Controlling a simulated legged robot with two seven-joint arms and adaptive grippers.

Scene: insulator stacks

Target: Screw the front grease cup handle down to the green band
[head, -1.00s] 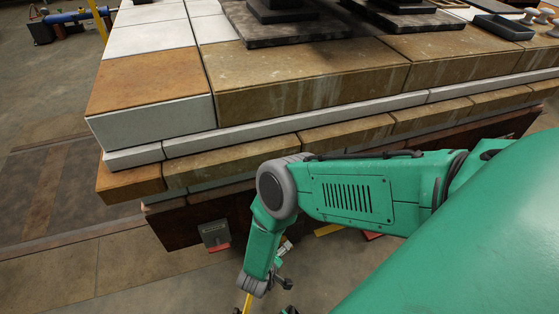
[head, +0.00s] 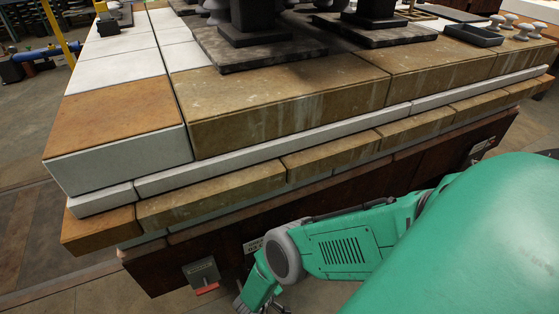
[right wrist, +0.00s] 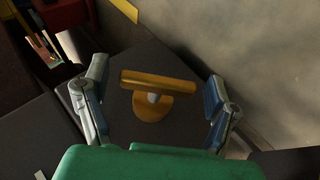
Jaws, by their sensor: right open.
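An orange T-shaped grease cup handle (right wrist: 158,84) shows in the right wrist view, with its crossbar lying nearly level in the picture. A small pale knob is at its centre and a rounded orange part is below it. My right gripper (right wrist: 157,72) is open, with one blue-padded finger on each side of the handle and a gap on both sides. No green band can be made out. In the head view my right arm reaches down in front of the stack, and its gripper end is cut by the bottom edge. My left gripper is not in view.
A block-topped bench (head: 285,110) with white and brown slabs fills the head view. A grey plate (head: 201,271) hangs on its dark front side. A dark tray (head: 473,36) and grey insulators (head: 521,31) stand at the upper right. Floor is open at the left.

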